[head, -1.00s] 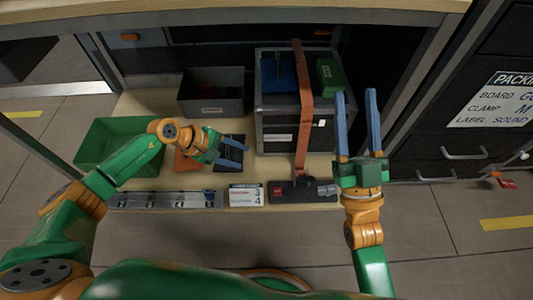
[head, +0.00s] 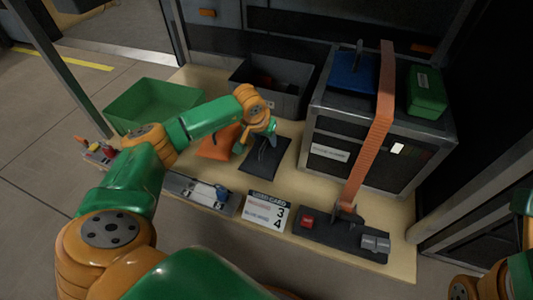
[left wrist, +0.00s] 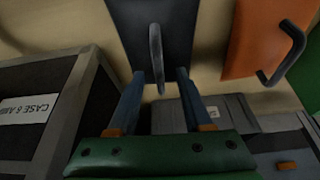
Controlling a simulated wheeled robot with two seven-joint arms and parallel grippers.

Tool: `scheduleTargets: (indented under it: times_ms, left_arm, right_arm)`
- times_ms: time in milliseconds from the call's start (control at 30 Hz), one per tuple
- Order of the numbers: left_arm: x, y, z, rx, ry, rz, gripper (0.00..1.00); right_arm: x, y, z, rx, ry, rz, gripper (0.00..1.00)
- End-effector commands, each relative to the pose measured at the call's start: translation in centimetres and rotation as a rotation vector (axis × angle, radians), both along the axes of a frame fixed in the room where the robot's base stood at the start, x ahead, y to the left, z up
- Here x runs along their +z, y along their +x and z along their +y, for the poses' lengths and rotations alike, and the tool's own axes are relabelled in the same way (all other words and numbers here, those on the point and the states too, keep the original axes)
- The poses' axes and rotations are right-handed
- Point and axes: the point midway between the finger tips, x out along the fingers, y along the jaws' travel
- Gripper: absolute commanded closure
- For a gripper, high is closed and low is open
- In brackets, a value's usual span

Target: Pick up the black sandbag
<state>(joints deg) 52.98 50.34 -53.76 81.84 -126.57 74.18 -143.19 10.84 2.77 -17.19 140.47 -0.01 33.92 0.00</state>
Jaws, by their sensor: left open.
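The black sandbag (head: 268,162) lies flat on the wooden deck, right of an orange sandbag (head: 215,145). Its upright dark handle (left wrist: 156,55) shows in the left wrist view, where the black sandbag (left wrist: 180,25) fills the top middle. My left gripper (head: 268,140) is above the black sandbag and partly hides it in the head view. In the left wrist view my left gripper (left wrist: 158,76) is open, with the handle appearing between its blue fingers. I cannot tell whether they touch it. Only parts of my right arm show at the right edge; its gripper is out of view.
A framed black case (head: 345,135) stands right of the sandbag, with an orange strap (head: 378,125) and a green box (head: 428,92) on top. A grey bin (head: 288,100) is behind and a green tray (head: 150,108) left. A card (head: 265,211) stands in front.

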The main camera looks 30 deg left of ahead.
Motion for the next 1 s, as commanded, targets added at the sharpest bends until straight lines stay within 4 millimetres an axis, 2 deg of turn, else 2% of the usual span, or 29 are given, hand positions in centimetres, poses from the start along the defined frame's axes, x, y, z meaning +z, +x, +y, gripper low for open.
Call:
scheduleTargets:
  times_ms: [33,200,1000]
  left_arm:
    - [0.05,-0.01,0.00,0.000,0.000,0.000,0.53]
    - [0.05,-0.02,-0.01,0.000,0.000,0.000,0.99]
    - [0.04,0.00,-0.01,0.001,-0.001,0.000,1.00]
  right_arm:
    - [0.04,0.01,0.00,0.000,0.000,0.001,0.50]
    - [0.02,0.03,0.00,0.000,0.000,0.001,0.50]
    - [-0.01,0.05,0.00,0.001,0.000,0.002,0.50]
